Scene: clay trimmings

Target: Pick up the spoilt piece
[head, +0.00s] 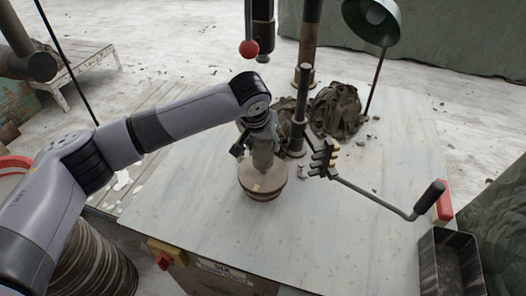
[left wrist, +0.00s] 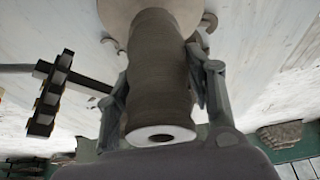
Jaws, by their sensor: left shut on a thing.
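A brown-grey clay piece (head: 264,158) with a narrow neck stands near the middle of the table, on or joined to a wide round brown base (head: 262,189). I cannot tell whether that base is part of the piece. My left gripper (head: 258,140) comes from above and is shut around the neck. In the left wrist view the clay piece (left wrist: 158,75) fills the space between the two fingers (left wrist: 160,88), and its pale end with a dark hole faces the camera. The gripper hides part of the neck in the head view. My right gripper is out of view.
A crank handle (head: 380,197) with a toothed piece and an upright post stands just right of the clay. Dark clay trimmings (head: 336,108) are heaped behind, near a green lamp (head: 372,20). A black tray (head: 450,262) is at the right. The front table is clear.

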